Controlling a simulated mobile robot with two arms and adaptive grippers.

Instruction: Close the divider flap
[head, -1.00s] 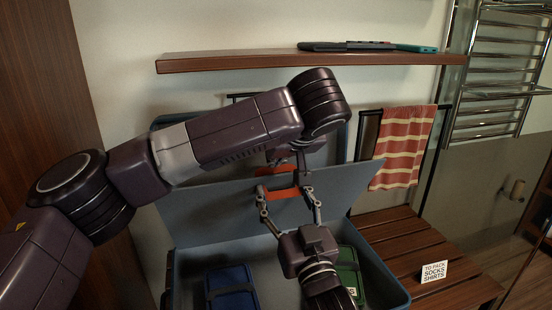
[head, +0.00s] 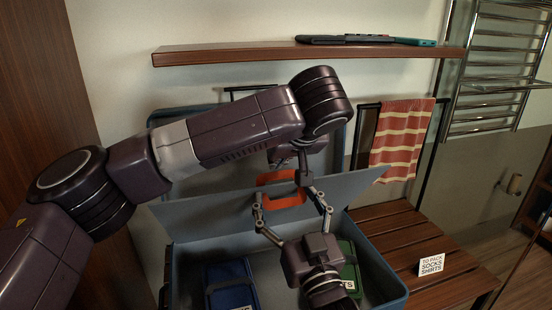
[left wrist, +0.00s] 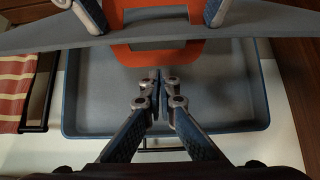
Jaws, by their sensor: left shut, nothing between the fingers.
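The divider flap (head: 220,214) is a grey-blue panel leaning over the open suitcase (head: 388,283). Its orange handle (head: 282,201) is at the middle of its upper edge. My left gripper (head: 303,184) is shut and empty on the lid side, close to the handle; in the left wrist view its closed fingertips (left wrist: 157,80) point at the handle (left wrist: 124,55). My right gripper (head: 290,198) is open on the near side, its fingers spread to either side of the handle. Whether any finger touches the flap I cannot tell.
A blue pouch (head: 231,284) and a green pouch (head: 347,268) lie in the suitcase. The suitcase lid (head: 164,118) stands open behind. A slatted wooden bench (head: 400,232) with a sign (head: 431,264) is at the right. A wooden shelf (head: 230,54) is above my left arm.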

